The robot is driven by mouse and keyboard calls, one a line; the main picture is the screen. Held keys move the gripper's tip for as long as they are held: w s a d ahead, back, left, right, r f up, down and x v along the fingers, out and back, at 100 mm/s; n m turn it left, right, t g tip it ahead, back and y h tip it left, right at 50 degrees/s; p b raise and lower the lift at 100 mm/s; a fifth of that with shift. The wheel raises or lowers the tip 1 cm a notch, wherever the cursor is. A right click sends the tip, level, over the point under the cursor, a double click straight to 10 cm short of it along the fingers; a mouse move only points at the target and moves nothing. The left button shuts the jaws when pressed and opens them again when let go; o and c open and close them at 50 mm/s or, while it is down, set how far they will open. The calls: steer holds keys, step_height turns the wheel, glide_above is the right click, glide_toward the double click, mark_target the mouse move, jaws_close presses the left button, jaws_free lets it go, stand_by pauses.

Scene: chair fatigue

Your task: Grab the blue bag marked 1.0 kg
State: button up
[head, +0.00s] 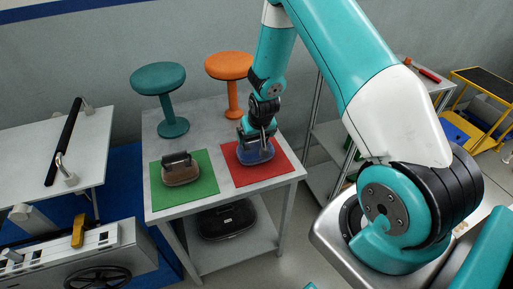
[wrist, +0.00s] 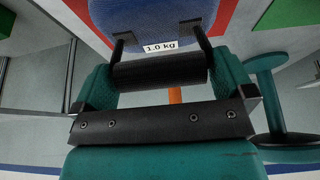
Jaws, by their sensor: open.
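The blue bag (head: 259,154) sits on the red mat (head: 276,170) on the grey table. In the wrist view the blue bag (wrist: 150,18) fills the top, with a white label (wrist: 160,46) reading 1.0 kg. Its black handle (wrist: 158,76) lies crosswise between my two teal fingers. My gripper (head: 257,134) is directly over the bag, reaching down at its handle; it also shows in the wrist view (wrist: 168,82). It is open, with the fingers at either end of the handle. I cannot tell whether they touch it.
A brown bag (head: 181,171) with a dark handle sits on a green mat (head: 206,184) to the left. A teal stool (head: 172,122) and an orange stool (head: 234,110) stand at the table's back. A dark case (head: 228,219) lies on the lower shelf.

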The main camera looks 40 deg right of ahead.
steer(key=c, duration=1.7)
steer(key=shift+r, duration=0.2)
